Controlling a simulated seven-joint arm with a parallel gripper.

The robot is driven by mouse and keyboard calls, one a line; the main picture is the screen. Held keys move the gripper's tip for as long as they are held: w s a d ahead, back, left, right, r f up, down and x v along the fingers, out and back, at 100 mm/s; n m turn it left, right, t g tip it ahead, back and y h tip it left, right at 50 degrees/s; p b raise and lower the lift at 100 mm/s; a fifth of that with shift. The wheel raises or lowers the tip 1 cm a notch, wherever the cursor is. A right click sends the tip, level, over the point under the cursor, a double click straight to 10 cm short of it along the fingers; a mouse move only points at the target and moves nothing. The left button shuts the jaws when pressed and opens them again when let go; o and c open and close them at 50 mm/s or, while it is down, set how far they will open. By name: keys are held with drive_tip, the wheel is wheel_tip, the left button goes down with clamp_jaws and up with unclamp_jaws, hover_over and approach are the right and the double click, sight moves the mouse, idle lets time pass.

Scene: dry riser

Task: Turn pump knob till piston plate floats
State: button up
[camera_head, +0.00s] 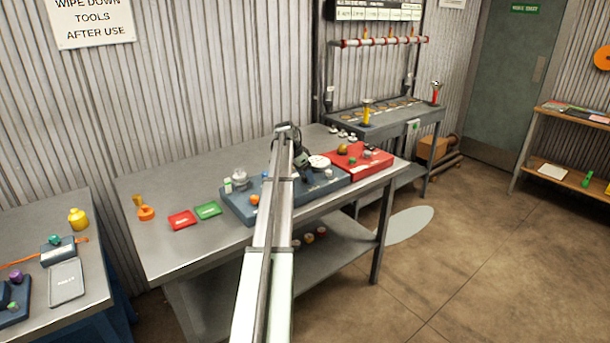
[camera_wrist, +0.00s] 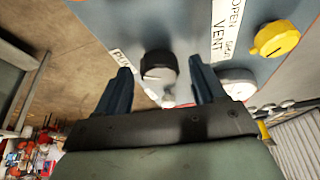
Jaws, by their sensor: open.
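A black round knob (camera_wrist: 158,66) with a pale pointer line sits on the blue panel (camera_wrist: 130,20) in the wrist view. My gripper (camera_wrist: 159,72) is open, with one finger on each side of the black knob; contact cannot be told. In the head view my gripper (camera_head: 302,160) is over the blue rig (camera_head: 236,213) on the workbench. A white round disc (camera_head: 319,162) lies beside it, and a pale upright piece (camera_head: 239,178) stands at the rig's left. I cannot tell which part is the piston plate.
A yellow knob (camera_wrist: 276,38) by OPEN and VENT lettering is right of the gripper in the wrist view. A red unit (camera_head: 360,160) adjoins the rig's right end. Red (camera_head: 182,220) and green (camera_head: 208,210) trays and an orange item (camera_head: 145,212) lie left.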

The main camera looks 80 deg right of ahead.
drive_tip(key=v, duration=1.4)
drive_tip(key=shift+f, duration=0.1)
idle(0.3)
